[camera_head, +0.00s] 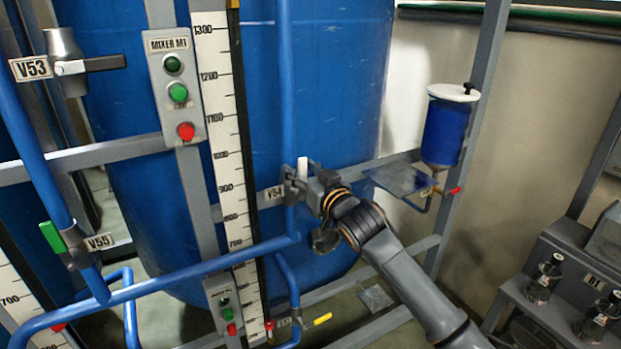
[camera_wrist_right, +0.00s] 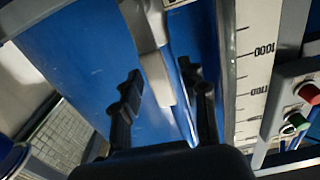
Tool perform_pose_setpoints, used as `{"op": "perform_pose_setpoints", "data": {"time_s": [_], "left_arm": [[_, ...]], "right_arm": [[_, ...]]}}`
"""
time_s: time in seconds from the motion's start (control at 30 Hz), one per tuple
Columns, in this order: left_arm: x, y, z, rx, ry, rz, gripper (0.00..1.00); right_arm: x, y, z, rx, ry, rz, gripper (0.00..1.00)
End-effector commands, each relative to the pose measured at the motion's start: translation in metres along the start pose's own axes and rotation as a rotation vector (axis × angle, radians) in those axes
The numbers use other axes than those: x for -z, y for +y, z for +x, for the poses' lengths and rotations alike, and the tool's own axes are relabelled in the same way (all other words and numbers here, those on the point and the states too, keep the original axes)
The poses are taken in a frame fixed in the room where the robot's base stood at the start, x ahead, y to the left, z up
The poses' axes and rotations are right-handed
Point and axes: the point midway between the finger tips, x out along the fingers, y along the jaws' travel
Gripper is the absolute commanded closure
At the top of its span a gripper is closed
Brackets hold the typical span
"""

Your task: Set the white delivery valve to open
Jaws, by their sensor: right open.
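The white valve handle (camera_head: 302,167) stands up beside the label V54 (camera_head: 274,194) on the vertical blue pipe, in front of the large blue tank. In the right wrist view the white handle (camera_wrist_right: 157,78) lies between the two dark fingers. My right gripper (camera_head: 304,182) is open around it, with a visible gap to the right finger; contact with the left finger cannot be told. The gripper hides most of the valve body in the head view. My left gripper is not in view.
A grey rail (camera_head: 375,165) crosses behind the gripper. A mixer button box (camera_head: 176,88) and a scale strip (camera_head: 222,120) stand to the left. Valves V53 (camera_head: 68,62) and V55 (camera_head: 68,245) are further left. A blue canister (camera_head: 445,130) hangs at the right.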

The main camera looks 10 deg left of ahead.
Motion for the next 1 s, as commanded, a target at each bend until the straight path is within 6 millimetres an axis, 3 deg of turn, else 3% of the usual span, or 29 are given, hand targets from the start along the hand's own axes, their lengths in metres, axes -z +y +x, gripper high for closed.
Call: {"op": "perform_pose_setpoints", "data": {"time_s": [0.17, 0.7, 1.0], "left_arm": [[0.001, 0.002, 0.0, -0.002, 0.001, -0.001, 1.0], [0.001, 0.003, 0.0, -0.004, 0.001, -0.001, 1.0], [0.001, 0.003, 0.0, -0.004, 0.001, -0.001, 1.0]], "right_arm": [[-0.001, 0.001, -0.018, 0.0, -0.001, 0.0, 0.57], [-0.002, 0.001, -0.106, -0.001, -0.002, 0.0, 0.57], [-0.001, 0.0, -0.118, -0.001, -0.001, 0.0, 0.57]]}}
